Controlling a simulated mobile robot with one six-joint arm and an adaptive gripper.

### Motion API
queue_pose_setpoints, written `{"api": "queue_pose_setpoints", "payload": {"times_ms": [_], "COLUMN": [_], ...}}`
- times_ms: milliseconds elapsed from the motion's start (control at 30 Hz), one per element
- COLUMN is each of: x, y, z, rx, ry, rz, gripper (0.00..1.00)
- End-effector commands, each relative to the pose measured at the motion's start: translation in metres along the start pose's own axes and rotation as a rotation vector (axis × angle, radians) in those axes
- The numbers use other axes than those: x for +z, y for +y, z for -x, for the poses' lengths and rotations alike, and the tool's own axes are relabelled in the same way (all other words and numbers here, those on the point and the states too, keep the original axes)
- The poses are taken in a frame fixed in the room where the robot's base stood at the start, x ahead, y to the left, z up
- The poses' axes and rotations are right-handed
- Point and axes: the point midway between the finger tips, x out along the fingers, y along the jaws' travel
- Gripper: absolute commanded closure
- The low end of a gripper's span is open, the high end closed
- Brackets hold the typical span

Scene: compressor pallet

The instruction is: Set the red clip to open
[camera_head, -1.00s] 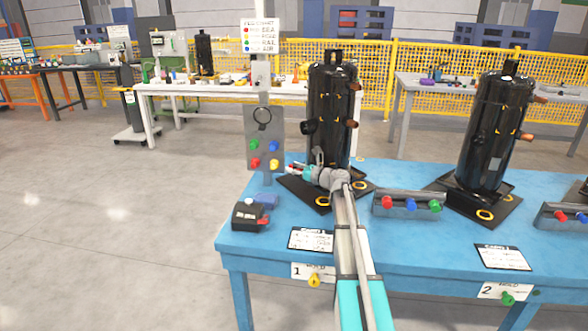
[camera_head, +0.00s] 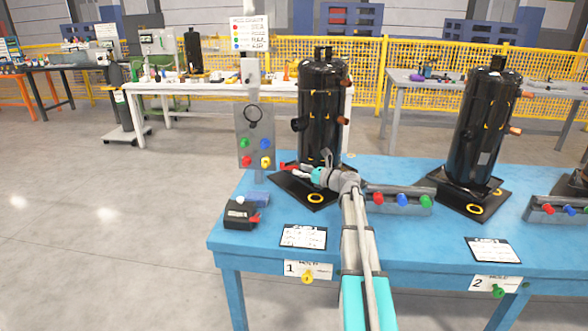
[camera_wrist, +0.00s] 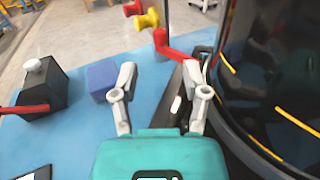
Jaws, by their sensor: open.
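A red bent bar, which I take for the red clip (camera_head: 287,167), sits at the back left corner of the black base plate (camera_head: 290,187) under the left compressor (camera_head: 323,112). In the wrist view the red clip (camera_wrist: 177,47) lies ahead of my fingers, beside the dark cylinder, and is apart from them. My gripper (camera_wrist: 158,78) is open and empty, its two grey fingers spread. In the head view my gripper (camera_head: 309,173) is low in front of the left compressor; the wrist partly hides it. I cannot tell the clip's exact setting.
The knob panel (camera_head: 243,135) stands just behind the clip; its red knob (camera_wrist: 132,8) and yellow knob (camera_wrist: 147,19) show in the wrist view. A black box with a red lever (camera_wrist: 47,90) and a blue block (camera_wrist: 101,80) lie left. A knob rail (camera_head: 395,202) stands right.

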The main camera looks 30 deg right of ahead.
Motion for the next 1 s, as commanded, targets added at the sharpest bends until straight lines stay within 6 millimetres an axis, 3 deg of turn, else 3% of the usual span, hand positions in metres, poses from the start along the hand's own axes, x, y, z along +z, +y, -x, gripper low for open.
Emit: {"api": "queue_pose_setpoints", "payload": {"times_ms": [533, 1000], "x": [0.0, -0.003], "y": [0.003, 0.043], "z": [0.008, 0.047], "rx": [-0.01, -0.28], "ry": [0.0, -0.001], "rz": [0.002, 0.048], "gripper": [0.41, 0.41]}}
